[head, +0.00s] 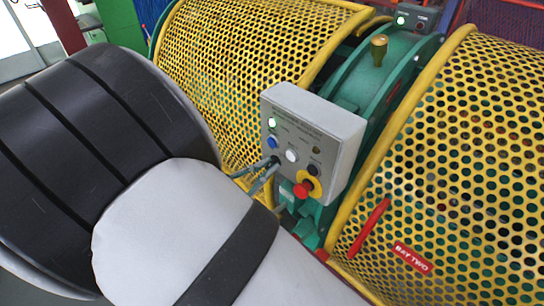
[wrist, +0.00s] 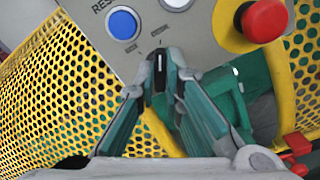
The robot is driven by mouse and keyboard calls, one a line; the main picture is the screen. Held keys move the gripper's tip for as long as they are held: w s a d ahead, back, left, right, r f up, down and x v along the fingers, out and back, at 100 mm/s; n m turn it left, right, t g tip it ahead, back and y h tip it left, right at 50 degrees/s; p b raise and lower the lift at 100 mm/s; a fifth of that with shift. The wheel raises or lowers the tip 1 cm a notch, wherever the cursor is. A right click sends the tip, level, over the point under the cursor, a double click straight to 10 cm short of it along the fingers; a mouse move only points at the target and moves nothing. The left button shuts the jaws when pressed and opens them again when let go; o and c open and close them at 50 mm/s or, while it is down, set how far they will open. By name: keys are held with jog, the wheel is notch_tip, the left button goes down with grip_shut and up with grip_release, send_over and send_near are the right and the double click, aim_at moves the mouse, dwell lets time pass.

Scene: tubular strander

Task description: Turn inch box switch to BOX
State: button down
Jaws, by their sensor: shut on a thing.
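The grey inch box (head: 337,128) is in the middle of the head view, mounted in front of the green machine frame. The inch box switch is a black knob (wrist: 159,72) with a pale pointer line, below the blue button in the wrist view. My gripper (wrist: 160,70) has its fingertips on both sides of this knob and is shut on it. The pointer line looks about upright in the wrist view. The small labels near the knob are too blurred to read surely. In the head view my gripper (head: 270,165) reaches the lower left of the panel, and its fingers hide most of the knob.
A red emergency button (head: 303,189) on a yellow plate sits right of my gripper. A blue button (wrist: 123,23) and a white button (head: 292,156) are close above. Yellow perforated guards (head: 240,70) flank the box; a red handle (head: 369,228) is on the right guard.

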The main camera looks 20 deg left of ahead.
jog(key=n+p, duration=0.2)
jog(key=n, duration=0.3)
jog(key=shift+s+n+p, duration=0.1)
jog(key=shift+n+p, duration=0.3)
jog(key=n+p, duration=0.1)
jog(key=n, duration=0.4)
jog(key=shift+n+p, duration=0.35)
jog(key=shift+n, duration=0.05)
jog(key=shift+f+n, duration=0.1)
jog(key=shift+n, duration=0.2)
jog(key=c, duration=1.7)
grip_release()
jog(key=v, duration=1.2)
jog(key=shift+a, duration=0.1)
